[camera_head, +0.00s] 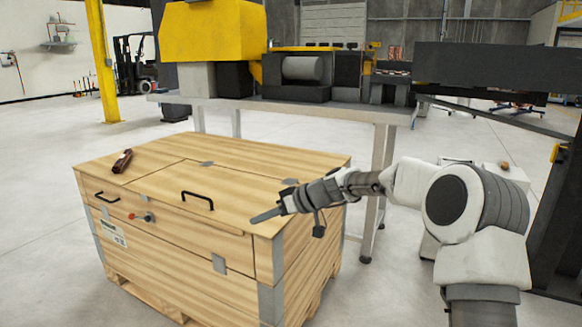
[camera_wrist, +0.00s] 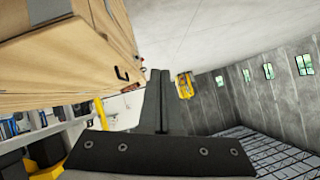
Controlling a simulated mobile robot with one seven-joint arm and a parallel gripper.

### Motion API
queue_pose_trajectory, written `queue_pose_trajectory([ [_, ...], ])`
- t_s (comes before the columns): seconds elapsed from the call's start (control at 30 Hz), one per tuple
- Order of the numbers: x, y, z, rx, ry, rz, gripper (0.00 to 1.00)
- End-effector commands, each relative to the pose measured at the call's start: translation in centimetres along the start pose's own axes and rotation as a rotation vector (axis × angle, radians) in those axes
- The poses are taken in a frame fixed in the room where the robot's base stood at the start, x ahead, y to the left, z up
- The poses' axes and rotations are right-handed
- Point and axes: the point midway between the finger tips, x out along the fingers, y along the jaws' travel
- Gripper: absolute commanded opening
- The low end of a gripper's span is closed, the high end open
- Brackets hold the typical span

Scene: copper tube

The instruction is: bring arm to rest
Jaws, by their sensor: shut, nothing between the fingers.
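My gripper (camera_head: 266,215) is at the end of my arm, which reaches in from the right in the head view. It appears over the front right corner of a wooden crate (camera_head: 240,178); I cannot tell whether it touches the crate. In the wrist view my gripper's two dark fingers (camera_wrist: 157,85) are together with nothing between them. The crate also shows at the upper left of the wrist view (camera_wrist: 60,50), tilted.
A dark reddish-brown object (camera_head: 122,161) lies on the crate's left part. The crate has black handles (camera_head: 198,200) on its top. Behind it stands a metal workbench (camera_head: 290,108) with yellow and dark machinery. Open concrete floor (camera_head: 45,140) lies to the left.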

Motion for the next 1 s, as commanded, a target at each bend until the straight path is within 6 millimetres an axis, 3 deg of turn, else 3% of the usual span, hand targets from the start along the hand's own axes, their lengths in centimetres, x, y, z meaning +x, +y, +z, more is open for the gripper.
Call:
queue_pose_trajectory([
  [0.1, -1.8, -3.1, 1.1, 0.007, -0.111, 0.058, 0.0],
  [0.27, -4.9, -6.4, 3.0, 0.039, -0.232, 0.156, 0.0],
  [0.5, -10.7, -10.7, 6.4, 0.115, -0.354, 0.338, 0.0],
  [0.77, -17.6, -15.1, 10.8, 0.228, -0.403, 0.554, 0.0],
  [1.0, -23.5, -18.9, 15.8, 0.352, -0.377, 0.736, 0.0],
])
